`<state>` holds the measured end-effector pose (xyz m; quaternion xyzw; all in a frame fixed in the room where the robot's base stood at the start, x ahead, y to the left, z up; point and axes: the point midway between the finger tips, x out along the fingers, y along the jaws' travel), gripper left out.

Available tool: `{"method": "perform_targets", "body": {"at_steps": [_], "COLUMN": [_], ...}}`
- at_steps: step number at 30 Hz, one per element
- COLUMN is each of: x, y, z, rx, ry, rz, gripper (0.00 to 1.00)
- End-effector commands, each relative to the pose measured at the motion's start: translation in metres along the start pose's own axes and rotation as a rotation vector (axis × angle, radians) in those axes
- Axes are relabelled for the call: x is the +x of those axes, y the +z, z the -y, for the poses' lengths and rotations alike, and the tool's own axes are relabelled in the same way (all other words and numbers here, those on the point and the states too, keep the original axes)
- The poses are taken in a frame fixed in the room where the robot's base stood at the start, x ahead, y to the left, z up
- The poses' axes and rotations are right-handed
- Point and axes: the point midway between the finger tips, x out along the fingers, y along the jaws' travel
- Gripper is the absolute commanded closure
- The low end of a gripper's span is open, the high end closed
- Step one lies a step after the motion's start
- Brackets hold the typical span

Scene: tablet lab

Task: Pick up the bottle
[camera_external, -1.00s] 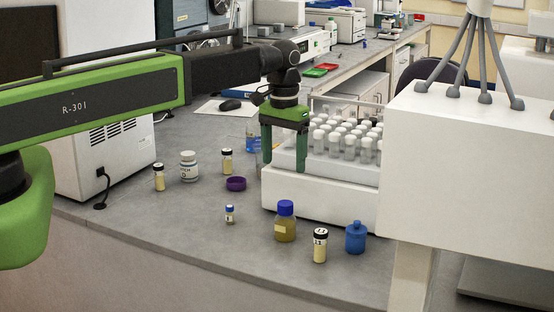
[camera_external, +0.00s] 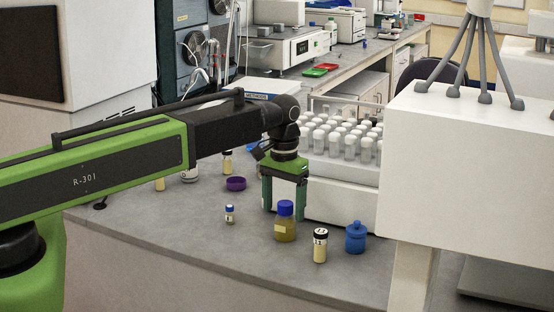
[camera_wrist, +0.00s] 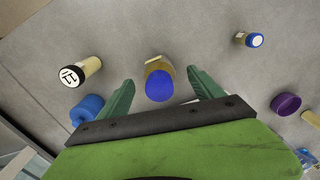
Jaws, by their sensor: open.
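The bottle is amber-yellow with a blue cap and a pale label (camera_external: 285,228). It stands upright on the grey bench. My gripper (camera_external: 284,213) points down with its green fingers apart, one on each side of the bottle's cap in the external view. In the wrist view the blue cap (camera_wrist: 159,84) shows between the fingertips of my gripper (camera_wrist: 160,77), with gaps on both sides.
A black-capped vial (camera_external: 320,246) and a blue jar (camera_external: 356,238) stand right of the bottle. A small blue-capped vial (camera_external: 230,214) and a purple dish (camera_external: 236,184) are to its left. A white rack of tubes (camera_external: 345,208) stands behind. Bench is clear in front.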

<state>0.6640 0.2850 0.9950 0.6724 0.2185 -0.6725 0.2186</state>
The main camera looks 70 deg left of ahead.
Motion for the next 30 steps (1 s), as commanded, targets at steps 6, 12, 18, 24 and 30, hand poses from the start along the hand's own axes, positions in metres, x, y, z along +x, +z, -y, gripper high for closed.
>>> {"method": "perform_targets", "body": {"at_steps": [6,12,18,24,30], "x": [0.028,0.054,0.050,0.050,0.050], "y": [-0.003,-0.003,-0.003,-0.003,-0.003], "z": [-0.002,-0.002,-0.002,-0.002,-0.002], "rx": [0.000,0.000,0.000,0.000,0.000], "ry": [0.000,0.000,0.000,0.000,0.000], "rz": [0.000,0.000,0.000,0.000,0.000], "gripper": [0.24,0.24,0.24,0.49,0.75]}}
